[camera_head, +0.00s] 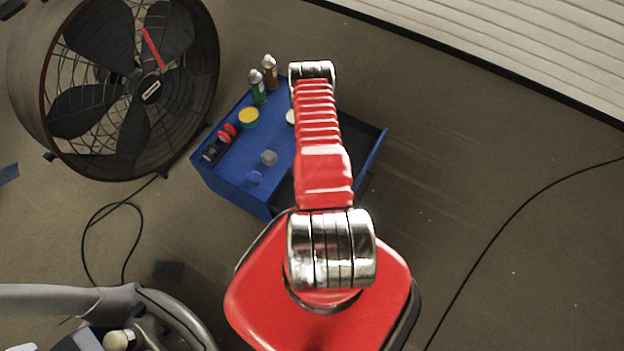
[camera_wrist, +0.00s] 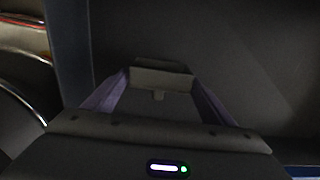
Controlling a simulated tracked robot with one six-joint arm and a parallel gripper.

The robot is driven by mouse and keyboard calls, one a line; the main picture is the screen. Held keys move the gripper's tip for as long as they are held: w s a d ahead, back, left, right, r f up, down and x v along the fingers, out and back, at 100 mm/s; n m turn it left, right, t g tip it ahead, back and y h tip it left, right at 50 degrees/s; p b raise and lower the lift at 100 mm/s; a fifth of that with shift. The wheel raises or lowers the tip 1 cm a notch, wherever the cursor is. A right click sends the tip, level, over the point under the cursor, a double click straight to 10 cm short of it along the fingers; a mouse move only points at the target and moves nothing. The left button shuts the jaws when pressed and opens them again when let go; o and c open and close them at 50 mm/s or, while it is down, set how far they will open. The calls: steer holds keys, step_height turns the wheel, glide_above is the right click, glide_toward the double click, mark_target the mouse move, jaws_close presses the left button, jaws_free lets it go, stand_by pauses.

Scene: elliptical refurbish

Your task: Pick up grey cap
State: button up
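A small grey cap (camera_head: 268,157) sits on the top of a blue cart (camera_head: 225,172), in the middle of the head view. A small blue cap (camera_head: 253,178) lies just below and left of it. My gripper (camera_wrist: 161,80) shows in the dark wrist view, its two fingers slanting inward to a dull bar at the tips. I cannot tell whether they are closed or apart. No grey cap can be made out in the wrist view. In the head view my red arm hides the gripper and part of the cart.
A green spray bottle (camera_head: 257,88), a brown-grey bottle (camera_head: 270,72), a yellow-topped round tub (camera_head: 249,117) and red-and-black items (camera_head: 226,134) stand on the cart. A large fan (camera_head: 130,85) stands left. A cable (camera_head: 520,210) crosses the floor right; otherwise that floor is clear.

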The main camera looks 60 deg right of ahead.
steer(key=c, duration=0.8)
steer(key=shift+o, duration=0.2)
steer(key=shift+r, duration=0.1)
steer(key=shift+r, duration=4.9)
steer(key=shift+w, duration=0.1)
